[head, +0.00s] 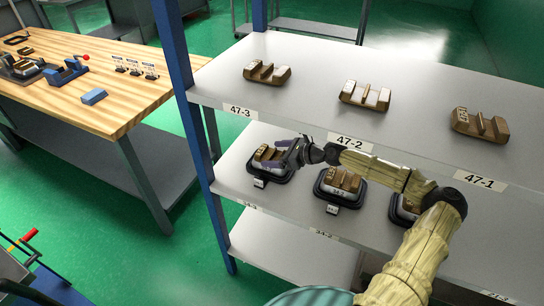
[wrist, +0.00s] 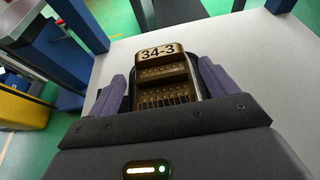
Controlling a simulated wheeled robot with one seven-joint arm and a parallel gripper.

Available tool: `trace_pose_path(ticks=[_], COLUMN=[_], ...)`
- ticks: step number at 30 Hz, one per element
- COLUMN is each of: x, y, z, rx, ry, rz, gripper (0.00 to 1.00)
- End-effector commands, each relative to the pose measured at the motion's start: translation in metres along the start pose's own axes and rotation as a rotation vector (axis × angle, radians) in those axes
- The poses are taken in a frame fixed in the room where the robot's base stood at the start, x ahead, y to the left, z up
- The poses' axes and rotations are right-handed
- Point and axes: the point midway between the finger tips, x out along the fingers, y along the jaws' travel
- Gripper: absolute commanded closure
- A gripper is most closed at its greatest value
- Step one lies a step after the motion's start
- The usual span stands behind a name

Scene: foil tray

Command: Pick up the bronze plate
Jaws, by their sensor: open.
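A bronze plate (head: 268,154), a stepped block, sits in a black tray (head: 264,176) at the left of the lower shelf. In the wrist view, the bronze plate (wrist: 162,72) carries the label 34-3 and shows rows of small holes and ridges. My gripper (head: 284,150) is at this plate in the head view. In the wrist view my gripper (wrist: 162,76) is open, with one purple finger on each side of the plate. I cannot tell whether the fingers touch it. My gripper partly covers the plate in the head view.
Similar bronze blocks stand nearby: one in a tray at the middle (head: 343,180), one partly behind my arm (head: 408,207), and three on the upper shelf (head: 310,110) above. A blue post (head: 185,90) stands left of the shelves. A wooden workbench (head: 120,100) is further left.

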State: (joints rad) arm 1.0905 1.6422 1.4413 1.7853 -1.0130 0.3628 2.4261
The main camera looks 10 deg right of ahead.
Motion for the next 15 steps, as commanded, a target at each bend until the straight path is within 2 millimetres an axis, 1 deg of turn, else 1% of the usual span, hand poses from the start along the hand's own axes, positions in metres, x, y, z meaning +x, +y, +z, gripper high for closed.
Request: trace_pose_path(ticks=[3,4,8,9,11,12,14,15], x=[-0.0002,-0.0003,-0.0004,-0.0004,-0.0004,-0.0004,-0.0004,-0.0004], y=[-0.0001,-0.0001,-0.0001,-0.0002,-0.0002,-0.0002,-0.0002,-0.0003], z=[0.0,0.0,0.0,-0.0001,-0.0001,-0.0001,0.0,0.0], rx=[0.0,0.0,0.0,0.0,0.0,0.0,0.0,0.0], ry=[0.0,0.0,0.0,0.0,0.0,0.0,0.0,0.0], rz=[0.0,0.0,0.0,0.0,-0.001,-0.001,-0.001,-0.001], gripper=[0.15,0.18,0.44,0.52,0.64,0.72,0.83,0.91])
